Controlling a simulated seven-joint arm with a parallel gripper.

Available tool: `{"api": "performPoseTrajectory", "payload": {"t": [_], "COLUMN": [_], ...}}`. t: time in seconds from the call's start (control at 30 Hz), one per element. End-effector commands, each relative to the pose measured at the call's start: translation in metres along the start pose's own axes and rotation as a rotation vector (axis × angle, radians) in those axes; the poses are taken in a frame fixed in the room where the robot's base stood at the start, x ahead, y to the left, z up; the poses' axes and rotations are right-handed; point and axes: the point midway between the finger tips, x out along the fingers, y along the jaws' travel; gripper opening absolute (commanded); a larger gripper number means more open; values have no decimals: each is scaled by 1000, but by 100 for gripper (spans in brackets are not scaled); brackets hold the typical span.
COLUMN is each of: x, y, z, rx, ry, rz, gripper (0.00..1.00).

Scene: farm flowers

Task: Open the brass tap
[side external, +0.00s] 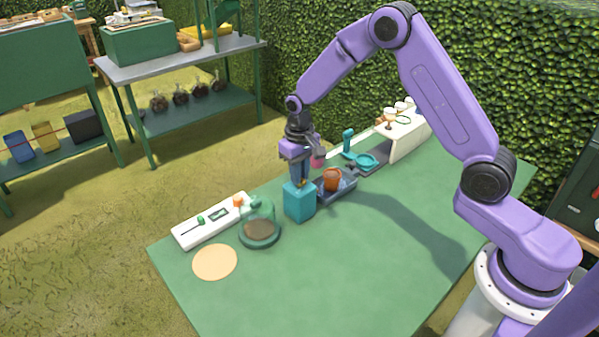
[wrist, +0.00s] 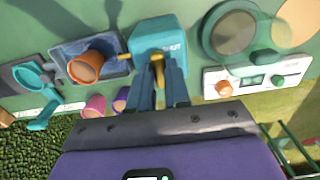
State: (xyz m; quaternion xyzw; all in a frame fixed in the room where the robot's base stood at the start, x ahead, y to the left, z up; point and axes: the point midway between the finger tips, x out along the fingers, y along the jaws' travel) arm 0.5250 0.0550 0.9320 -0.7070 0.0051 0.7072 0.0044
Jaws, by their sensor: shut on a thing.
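The tap is a teal block (side external: 299,203) standing on the green table; it also shows at the top centre of the wrist view (wrist: 158,38), with the word "SHUT" partly readable on its top. A short brass spout (wrist: 125,57) points from it towards a grey tray. The brass handle (wrist: 160,96) shows between my fingers. My gripper (side external: 300,180) points down right above the block and is shut on the brass handle; in the wrist view its fingertips (wrist: 160,68) sit at the block's edge. The fingers hide part of the handle.
A terracotta pot (wrist: 86,66) sits in the grey tray (side external: 350,182) beside the block. Pink (wrist: 95,104) and purple pots are close by. The table's front is clear.

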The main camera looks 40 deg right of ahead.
Motion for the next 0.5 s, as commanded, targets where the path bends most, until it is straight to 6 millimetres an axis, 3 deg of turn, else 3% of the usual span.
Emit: {"api": "performPoseTrajectory", "payload": {"t": [0.17,0.2,0.27,0.5], "x": [0,0,0,0], "y": [0,0,0,0], "z": [0,0,0,0], "rx": [6,7,6,3], "ry": [1,1,1,1], "rz": [-2,-2,-2,-1], "gripper": [0,24,43,43]}}
